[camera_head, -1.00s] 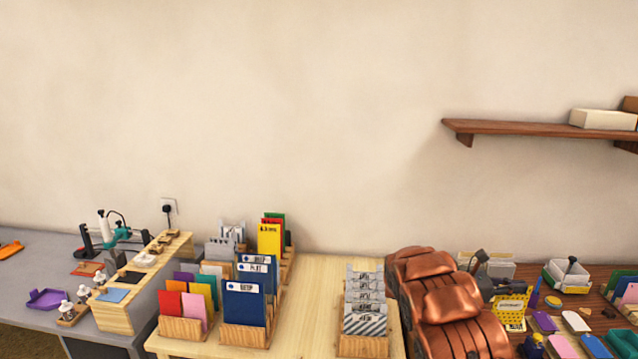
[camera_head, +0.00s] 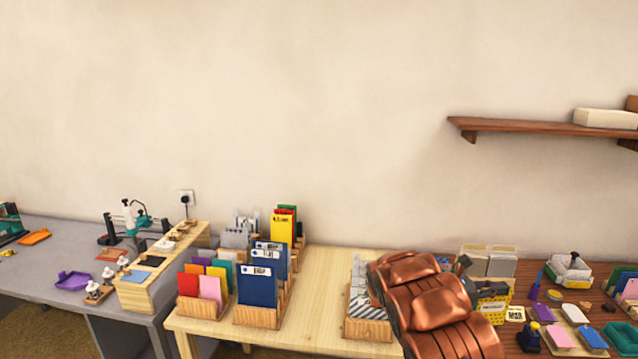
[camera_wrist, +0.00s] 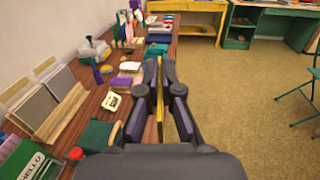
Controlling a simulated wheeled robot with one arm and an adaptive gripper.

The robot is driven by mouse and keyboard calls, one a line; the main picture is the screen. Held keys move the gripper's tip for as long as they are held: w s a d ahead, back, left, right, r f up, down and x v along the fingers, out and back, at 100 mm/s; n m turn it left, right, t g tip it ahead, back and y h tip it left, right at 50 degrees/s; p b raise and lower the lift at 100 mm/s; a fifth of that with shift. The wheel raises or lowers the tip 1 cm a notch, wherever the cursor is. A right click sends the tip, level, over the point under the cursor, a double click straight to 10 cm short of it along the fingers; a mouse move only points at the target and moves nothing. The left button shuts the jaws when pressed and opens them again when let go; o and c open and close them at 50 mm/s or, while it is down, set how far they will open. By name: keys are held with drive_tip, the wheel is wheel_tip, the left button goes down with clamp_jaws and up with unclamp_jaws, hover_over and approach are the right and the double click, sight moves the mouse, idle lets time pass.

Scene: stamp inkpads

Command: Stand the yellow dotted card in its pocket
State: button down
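The yellow dotted card (camera_head: 492,306) shows in the head view beside the end of my copper-coloured arm, with a dark label band on its face. In the wrist view the card (camera_wrist: 160,104) is a thin yellow edge, upright between the fingers. My gripper (camera_wrist: 161,88) is shut on it, above the right part of the brown desk. A wooden stand with grey panels (camera_wrist: 45,106) is at the left in the wrist view; it also shows behind the gripper in the head view (camera_head: 502,263). I cannot tell which pocket is the card's own.
Wooden racks hold blue cards (camera_head: 257,287), coloured cards (camera_head: 210,290) and grey striped cards (camera_head: 360,300), the last partly behind my arm. The brown desk (camera_head: 537,348) is crowded with inkpads and small items. The pale table (camera_head: 325,272) has bare room between racks.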

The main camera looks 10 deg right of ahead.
drive_tip(key=w+a+f+n+t+y, duration=0.2)
drive_tip(key=a+n+t, duration=0.4)
drive_tip(key=a, duration=1.3)
drive_tip(key=w+a+f+n+t+y, duration=0.25)
drive_tip(key=a+t, duration=0.55)
drive_tip(key=a, duration=1.1)
wheel_tip(320, 180, up, 14)
drive_tip(key=w+n+t+y, duration=0.2)
drive_tip(key=n+t+y, duration=0.4)
drive_tip(key=n+y, duration=0.2)
drive_tip(key=shift+a+f, duration=0.15)
drive_tip(key=shift+a, duration=0.05)
drive_tip(key=shift+d, duration=0.1)
